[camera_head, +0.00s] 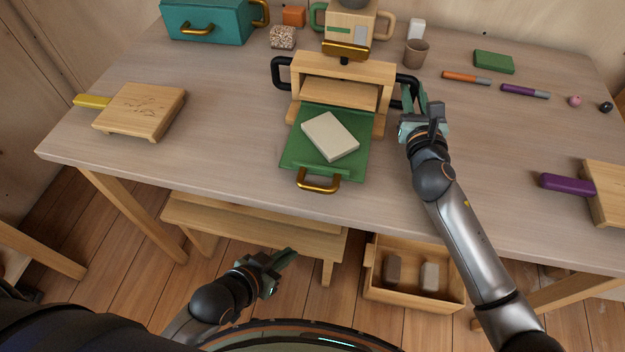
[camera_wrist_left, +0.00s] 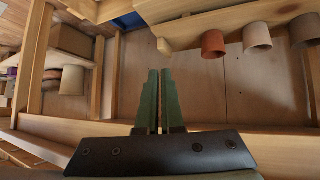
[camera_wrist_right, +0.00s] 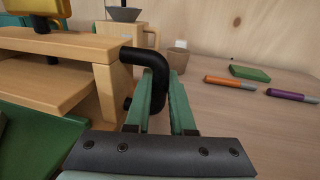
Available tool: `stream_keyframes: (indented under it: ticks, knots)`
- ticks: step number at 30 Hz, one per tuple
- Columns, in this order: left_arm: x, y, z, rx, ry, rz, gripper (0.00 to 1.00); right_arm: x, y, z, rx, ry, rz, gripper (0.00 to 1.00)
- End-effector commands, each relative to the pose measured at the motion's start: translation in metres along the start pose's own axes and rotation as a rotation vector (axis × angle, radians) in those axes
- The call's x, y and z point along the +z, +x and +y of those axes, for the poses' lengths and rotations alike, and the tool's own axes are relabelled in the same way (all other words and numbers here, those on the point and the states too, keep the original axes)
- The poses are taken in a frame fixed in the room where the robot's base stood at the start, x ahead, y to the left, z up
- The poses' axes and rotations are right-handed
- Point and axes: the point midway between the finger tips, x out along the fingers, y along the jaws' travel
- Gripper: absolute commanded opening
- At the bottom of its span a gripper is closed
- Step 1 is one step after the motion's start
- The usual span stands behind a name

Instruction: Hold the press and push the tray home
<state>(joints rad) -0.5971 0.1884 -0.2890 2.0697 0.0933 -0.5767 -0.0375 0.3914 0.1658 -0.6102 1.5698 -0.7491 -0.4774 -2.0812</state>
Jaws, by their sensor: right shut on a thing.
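The wooden press (camera_head: 341,72) stands on the table with a black side handle on each side. Its green tray (camera_head: 293,152) sticks out at the front, with a brass handle (camera_head: 318,184) on its near edge and a pale rectangular block (camera_head: 330,136) lying on it. My right gripper (camera_head: 412,98) is shut on the press's right black handle (camera_wrist_right: 150,66), which shows between the fingers in the right wrist view. My left gripper (camera_head: 288,257) is low in front of the table, below and apart from the tray. Its fingers look together and empty (camera_wrist_left: 160,102).
Boards with yellow (camera_head: 92,101) and purple (camera_head: 567,185) handles lie left and right. A wooden bench (camera_head: 250,222) and an open crate (camera_head: 414,300) are below the table's front edge.

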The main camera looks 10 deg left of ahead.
Motion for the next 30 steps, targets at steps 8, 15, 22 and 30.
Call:
stream_keyframes:
  ticks: [8,15,22,30]
  knots:
    - [-0.077,0.007,0.064,0.266,0.337,0.104,0.00,-0.001,0.000,0.000,0.000,0.000,0.001,0.00]
    - [-0.091,-0.010,0.102,0.468,0.685,0.103,0.00,-0.001,0.000,0.000,0.000,0.000,0.001,0.00]
    - [-0.084,-0.026,0.109,0.583,0.919,0.064,0.00,-0.001,0.000,0.000,0.000,0.000,0.001,0.00]
    - [-0.158,-0.070,0.165,0.684,0.970,0.238,0.00,-0.001,0.000,0.000,0.000,0.000,0.001,0.00]
